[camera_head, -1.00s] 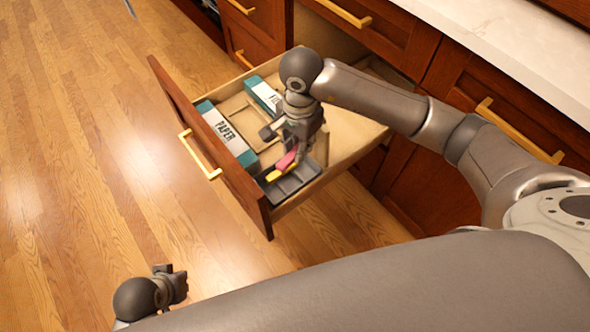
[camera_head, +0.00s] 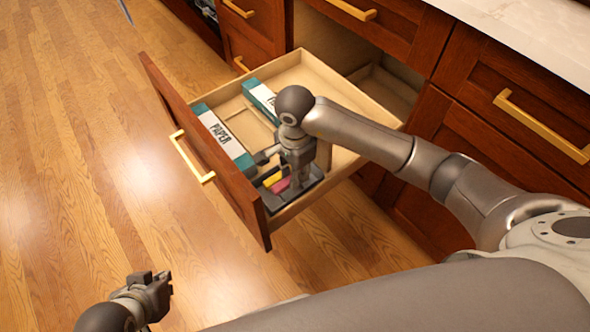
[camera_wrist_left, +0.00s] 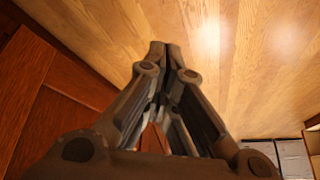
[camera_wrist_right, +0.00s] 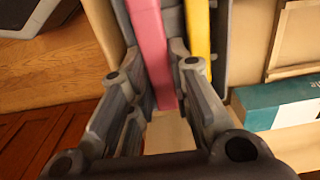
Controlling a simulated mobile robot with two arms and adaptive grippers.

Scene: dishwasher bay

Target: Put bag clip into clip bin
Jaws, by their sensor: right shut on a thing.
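The pink bag clip (camera_head: 282,185) is between the fingers of my right gripper (camera_wrist_right: 158,62), which is shut on it. The clip also shows as a long pink bar in the right wrist view (camera_wrist_right: 149,38). It is low at the dark grey clip bin (camera_head: 312,179), beside a yellow clip (camera_head: 271,179); whether it touches the bin floor is hidden. The yellow clip also shows in the right wrist view (camera_wrist_right: 197,32). My left gripper (camera_head: 163,281) is away over the floor; its fingertips meet and are empty in the left wrist view (camera_wrist_left: 166,50).
The bin stands in the front corner of an open wooden drawer (camera_head: 339,163). Two teal-and-white boxes, one labelled PAPER (camera_head: 222,137), the other (camera_head: 262,97) partly hidden, lie in it. The drawer front (camera_head: 203,140) has a brass handle. The floor left of it is clear.

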